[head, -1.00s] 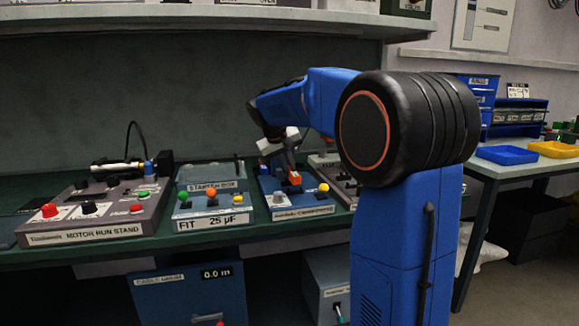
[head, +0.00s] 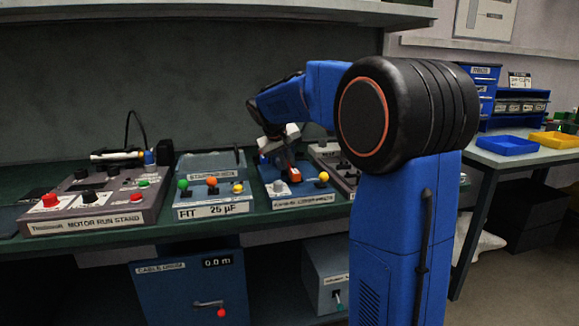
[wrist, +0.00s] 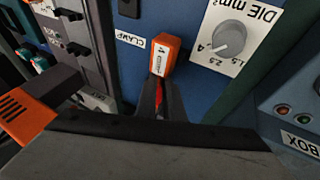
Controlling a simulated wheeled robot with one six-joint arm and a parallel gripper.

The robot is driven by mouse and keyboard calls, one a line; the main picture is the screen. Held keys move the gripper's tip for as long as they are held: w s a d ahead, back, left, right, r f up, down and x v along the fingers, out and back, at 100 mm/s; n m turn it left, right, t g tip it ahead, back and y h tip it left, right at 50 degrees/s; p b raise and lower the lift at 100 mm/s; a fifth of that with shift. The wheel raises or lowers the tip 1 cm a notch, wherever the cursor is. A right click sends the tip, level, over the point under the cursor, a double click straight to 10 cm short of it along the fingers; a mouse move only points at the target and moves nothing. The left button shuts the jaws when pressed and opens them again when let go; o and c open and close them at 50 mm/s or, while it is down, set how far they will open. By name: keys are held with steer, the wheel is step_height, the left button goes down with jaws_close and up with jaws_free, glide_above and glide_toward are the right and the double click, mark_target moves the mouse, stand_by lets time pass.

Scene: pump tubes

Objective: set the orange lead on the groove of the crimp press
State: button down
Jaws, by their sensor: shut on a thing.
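The crimp press is a blue box with a grey dial and a yellow knob in the head view (head: 300,195); the wrist view looks down on its blue face (wrist: 193,92), with CLAMP and DIE mm² labels. My gripper (wrist: 155,98) is low over this press, its dark fingers shut on the orange lead. A little orange shows under the gripper in the head view (head: 291,169). I cannot make out the groove or whether the lead touches it.
The starter box (head: 212,199) stands left of the press, and the motor run stand (head: 95,205) further left. Another grey device (head: 335,160) is close on the right, partly behind my arm. An orange slotted part (wrist: 25,113) shows at the wrist view's left edge.

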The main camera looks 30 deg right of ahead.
steer(key=c, duration=1.8)
jaws_free()
steer(key=v, duration=1.7)
steer(key=s+a+f+y, duration=0.1)
steer(key=s+a+f, duration=0.2)
steer(key=s+f, duration=0.6)
steer(key=s+a+f+n+t+y, duration=0.1)
steer(key=s+a+f, duration=0.3)
steer(key=s+f, duration=0.5)
steer(key=s+a+f+n+y, duration=0.1)
steer(key=s+a+f+y, duration=0.2)
steer(key=s+f, duration=0.6)
steer(key=s+a, duration=0.1)
steer(key=s, duration=0.7)
steer(key=shift+s+f+t, duration=0.25)
steer(key=shift+f+t, duration=0.05)
steer(key=shift+t, duration=0.1)
